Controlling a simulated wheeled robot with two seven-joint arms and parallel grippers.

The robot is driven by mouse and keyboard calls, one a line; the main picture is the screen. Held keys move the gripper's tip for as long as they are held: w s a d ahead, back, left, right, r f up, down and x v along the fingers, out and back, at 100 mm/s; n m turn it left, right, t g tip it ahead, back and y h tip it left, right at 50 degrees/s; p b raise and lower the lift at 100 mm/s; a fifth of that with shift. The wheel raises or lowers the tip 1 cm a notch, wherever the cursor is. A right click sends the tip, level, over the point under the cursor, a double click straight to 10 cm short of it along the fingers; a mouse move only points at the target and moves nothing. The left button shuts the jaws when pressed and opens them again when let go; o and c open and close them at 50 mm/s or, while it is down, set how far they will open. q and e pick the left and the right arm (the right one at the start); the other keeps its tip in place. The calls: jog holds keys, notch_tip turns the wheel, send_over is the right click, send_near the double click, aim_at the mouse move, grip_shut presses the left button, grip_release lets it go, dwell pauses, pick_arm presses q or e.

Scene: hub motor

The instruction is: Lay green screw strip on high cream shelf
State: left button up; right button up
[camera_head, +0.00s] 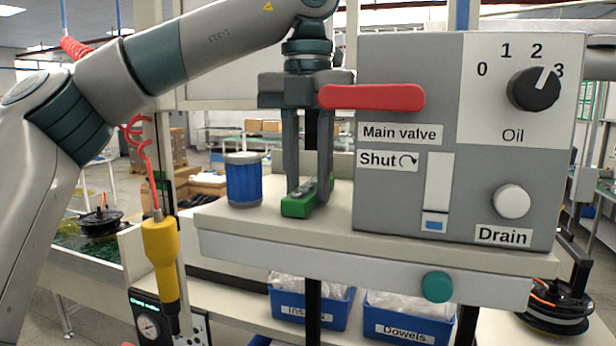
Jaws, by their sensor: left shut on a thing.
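The green screw strip (297,207) is at the top of the high cream shelf (218,224), near its front left part. My left gripper (307,190) points straight down and is shut on the strip, with a finger on each side of it. Small grey screws show along the strip's top between the fingers. The strip looks to be at the shelf surface; I cannot tell whether it rests fully on it. My right gripper is not in view.
A blue can (244,180) stands on the shelf left of the strip. A grey valve panel (405,200) with a red lever (372,97) stands close on the right. A yellow hanging tool (161,258) is left of the shelf. Blue bins (311,305) sit below.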

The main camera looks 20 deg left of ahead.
aim_at(308, 187)
pick_arm(q)
jog(key=shift+f, duration=0.1)
jog(key=shift+f, duration=0.15)
jog(key=o, duration=1.1)
jog(key=shift+r, duration=0.25)
jog(key=shift+r, duration=0.5)
notch_tip(308, 187, up, 11)
jog(key=p, duration=0.1)
